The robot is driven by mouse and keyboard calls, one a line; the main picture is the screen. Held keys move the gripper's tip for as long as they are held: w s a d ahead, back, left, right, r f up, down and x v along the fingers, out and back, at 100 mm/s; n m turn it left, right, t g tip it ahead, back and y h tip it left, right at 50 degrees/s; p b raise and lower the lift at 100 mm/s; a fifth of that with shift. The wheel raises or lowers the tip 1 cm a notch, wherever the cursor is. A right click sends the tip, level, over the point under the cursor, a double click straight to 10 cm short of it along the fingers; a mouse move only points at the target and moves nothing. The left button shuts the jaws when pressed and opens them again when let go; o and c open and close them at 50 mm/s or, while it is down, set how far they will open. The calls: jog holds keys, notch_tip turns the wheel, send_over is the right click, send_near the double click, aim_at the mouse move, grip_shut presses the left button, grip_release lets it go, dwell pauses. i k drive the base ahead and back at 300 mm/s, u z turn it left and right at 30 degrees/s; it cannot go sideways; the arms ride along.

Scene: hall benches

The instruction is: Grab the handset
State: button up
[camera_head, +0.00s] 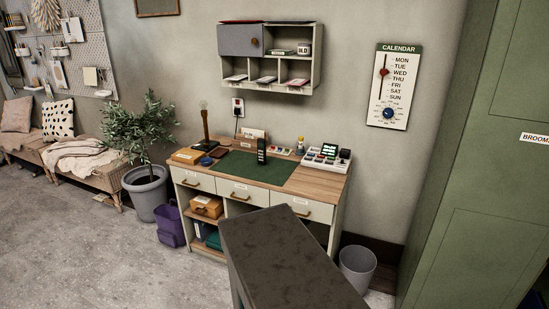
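A black handset (262,150) stands upright on the desk (318,184), at the back part of a green mat (240,169). It looks like a cordless phone with a keypad; whether it sits in a base is too small to tell. The space right around it on the mat looks clear. My gripper is not in view.
A dark flat-topped slab (285,262) hides part of the desk's front. The desk also holds a lamp (206,128), a wooden box (187,156) and a console (327,157). A potted plant (148,190) stands left, a bin (357,265) and green cabinet (460,180) right. Floor is open at left.

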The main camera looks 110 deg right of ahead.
aim_at(262, 143)
jog(key=z, duration=0.5)
jog(key=i, duration=0.8)
jog(key=z, duration=0.7)
jog(key=i, duration=0.65)
jog(key=z, duration=0.75)
jog(key=i, duration=0.55)
jog(key=z, duration=0.7)
jog(key=i, duration=0.65)
jog(key=z, duration=0.85)
jog(key=i, duration=1.1)
jog(key=z, duration=0.45)
